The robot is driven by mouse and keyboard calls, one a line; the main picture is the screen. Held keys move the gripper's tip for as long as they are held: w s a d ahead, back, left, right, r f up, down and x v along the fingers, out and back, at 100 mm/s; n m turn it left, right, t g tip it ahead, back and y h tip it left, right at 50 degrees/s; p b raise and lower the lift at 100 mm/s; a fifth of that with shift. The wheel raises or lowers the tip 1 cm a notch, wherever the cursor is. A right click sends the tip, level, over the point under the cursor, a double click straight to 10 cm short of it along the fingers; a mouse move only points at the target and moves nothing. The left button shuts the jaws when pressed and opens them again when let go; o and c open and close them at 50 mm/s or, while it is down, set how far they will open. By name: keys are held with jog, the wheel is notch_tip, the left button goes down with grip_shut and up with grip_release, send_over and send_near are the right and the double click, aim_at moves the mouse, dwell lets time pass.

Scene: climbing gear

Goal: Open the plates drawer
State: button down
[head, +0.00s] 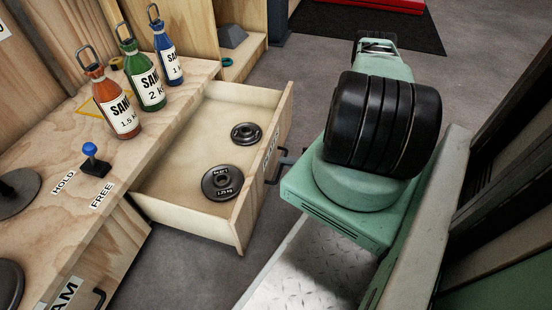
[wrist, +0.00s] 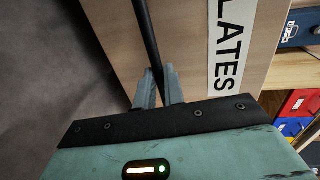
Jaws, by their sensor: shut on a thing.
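The plates drawer (head: 190,208) is pulled well out of the wooden bench in the head view, with two dark weight plates (head: 222,183) lying inside, apart from each other. In the wrist view its front (wrist: 190,40) carries a label ending in "LATES". My gripper (wrist: 160,75) is shut on the dark bar of the drawer handle (wrist: 146,35) in the wrist view. In the head view the handle (head: 285,157) shows at the drawer front, and my arm hides most of the gripper.
Orange, green and blue sand bottles (head: 142,75) stand on the bench top (head: 60,150), near a blue-knobbed lever (head: 90,150) between HOLD and FREE labels. A dark mat (head: 370,22) lies on the floor behind. Red and blue bins (wrist: 295,105) show at right in the wrist view.

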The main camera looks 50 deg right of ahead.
jog(key=shift+s+d, duration=0.1)
jog(key=shift+s, duration=0.3)
jog(key=c, duration=1.5)
grip_release()
jog(key=p+v, duration=0.5)
jog(key=v, duration=1.2)
jog(key=shift+s+p, duration=0.2)
jog(key=shift+p, duration=0.2)
